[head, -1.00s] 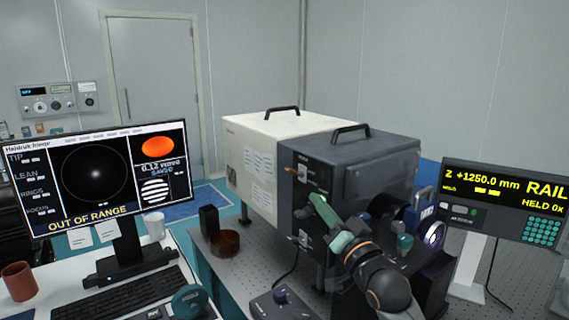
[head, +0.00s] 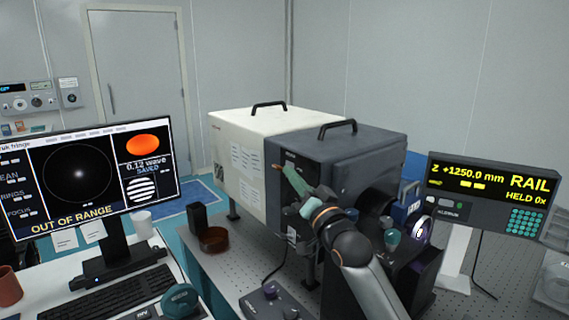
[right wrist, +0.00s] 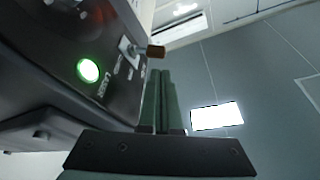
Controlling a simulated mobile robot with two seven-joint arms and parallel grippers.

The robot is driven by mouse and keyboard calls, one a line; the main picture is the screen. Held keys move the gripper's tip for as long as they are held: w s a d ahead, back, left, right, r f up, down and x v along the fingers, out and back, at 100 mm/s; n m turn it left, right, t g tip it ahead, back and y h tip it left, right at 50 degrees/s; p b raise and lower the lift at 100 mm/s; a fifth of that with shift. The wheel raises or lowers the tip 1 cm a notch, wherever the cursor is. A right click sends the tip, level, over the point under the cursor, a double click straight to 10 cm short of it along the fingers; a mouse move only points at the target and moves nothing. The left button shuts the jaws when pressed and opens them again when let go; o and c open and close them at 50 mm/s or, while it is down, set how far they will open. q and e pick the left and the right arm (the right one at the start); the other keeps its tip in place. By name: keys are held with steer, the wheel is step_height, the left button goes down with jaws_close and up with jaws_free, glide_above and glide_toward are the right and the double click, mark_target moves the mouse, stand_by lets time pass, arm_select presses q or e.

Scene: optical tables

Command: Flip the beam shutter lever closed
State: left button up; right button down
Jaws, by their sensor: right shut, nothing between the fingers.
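The shutter lever is a short metal arm with an orange-brown knob (head: 276,167) on the dark front panel of the large instrument housing (head: 352,155). In the right wrist view the knob (right wrist: 156,51) sticks out from the panel, close to the fingertips. My right gripper (head: 287,170) has green fingers, shut and empty, and reaches up to the panel just right of the knob. In the right wrist view its fingers (right wrist: 161,76) are together just below the knob; I cannot tell whether they touch it. A green light (right wrist: 88,70) marked LASER glows on the panel. My left gripper is not in view.
A monitor (head: 90,178) reading OUT OF RANGE and a keyboard (head: 118,293) stand at left. A brown dish (head: 214,240) and black block (head: 198,218) sit left of the housing. A control box (head: 275,302) is in front. A RAIL display (head: 492,194) stands right.

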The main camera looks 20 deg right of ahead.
steer(key=shift+x, duration=2.05)
steer(key=shift+a+f+n+y, duration=0.2)
steer(key=shift+n+y, duration=0.3)
steer(key=shift+n, duration=0.6)
steer(key=shift+s+a+f+n+y+p, duration=0.1)
steer(key=shift+a+f+n+y+p, duration=0.15)
steer(key=shift+f+n, duration=0.25)
steer(key=shift+s+a+f+n+y+p, duration=0.15)
steer(key=shift+f+n+p, duration=0.15)
steer(key=shift+f+n, duration=0.15)
steer(key=b+v, duration=0.2)
steer(key=v, duration=1)
steer(key=shift+s, duration=0.2)
steer(key=shift+d, duration=0.1)
